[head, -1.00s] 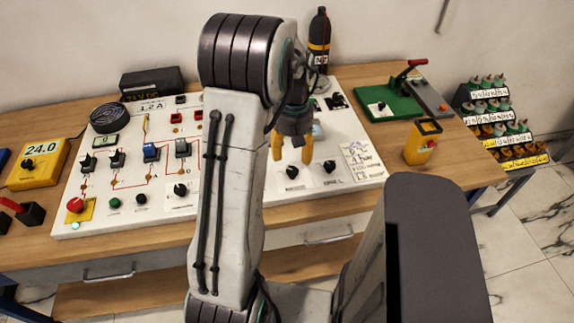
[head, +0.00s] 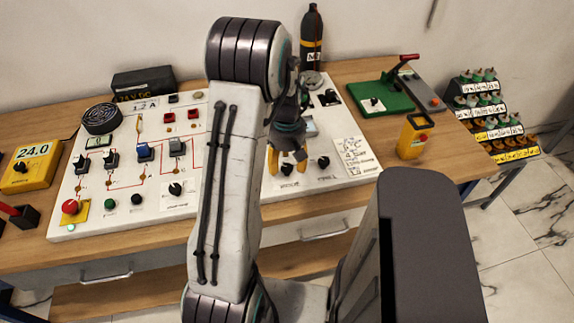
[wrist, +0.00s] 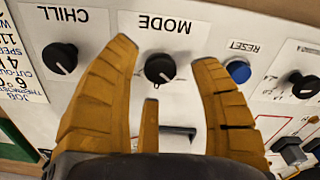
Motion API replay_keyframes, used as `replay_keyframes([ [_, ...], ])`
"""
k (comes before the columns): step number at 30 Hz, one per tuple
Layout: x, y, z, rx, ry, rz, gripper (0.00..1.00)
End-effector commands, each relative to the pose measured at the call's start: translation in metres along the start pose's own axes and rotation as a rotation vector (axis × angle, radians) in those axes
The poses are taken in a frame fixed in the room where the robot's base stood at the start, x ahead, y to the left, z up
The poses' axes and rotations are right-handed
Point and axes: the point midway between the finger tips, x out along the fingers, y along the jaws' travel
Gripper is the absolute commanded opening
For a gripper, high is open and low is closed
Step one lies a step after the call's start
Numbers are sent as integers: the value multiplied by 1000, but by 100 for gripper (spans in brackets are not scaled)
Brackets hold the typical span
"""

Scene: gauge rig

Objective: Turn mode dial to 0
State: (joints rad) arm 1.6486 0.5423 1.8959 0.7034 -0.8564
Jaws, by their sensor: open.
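The mode dial (wrist: 160,69) is a round black knob on the white panel (wrist: 200,20), under the upside-down word MODE in the wrist view. A pale pointer line shows on the knob, but its setting is too small to read. In the head view the mode dial (head: 287,169) is partly covered by my gripper (head: 287,160). My gripper (wrist: 172,65) is open, with its yellow fingers on either side of the dial and apart from it. A third yellow finger shows between them, just below the knob in the picture.
The chill knob (wrist: 60,57) and blue reset button (wrist: 238,71) flank the dial. Another black knob (wrist: 304,85) lies further right in the wrist view. In the head view, a yellow device (head: 414,137) and a green board (head: 380,98) stand right of the panel.

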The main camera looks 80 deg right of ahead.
Motion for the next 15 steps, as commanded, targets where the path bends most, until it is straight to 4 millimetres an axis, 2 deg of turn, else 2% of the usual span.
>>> replay_keyframes([
  [6,14,0,0,1,-1,-1,57],
  [15,17,0,0,1,0,0,57],
])
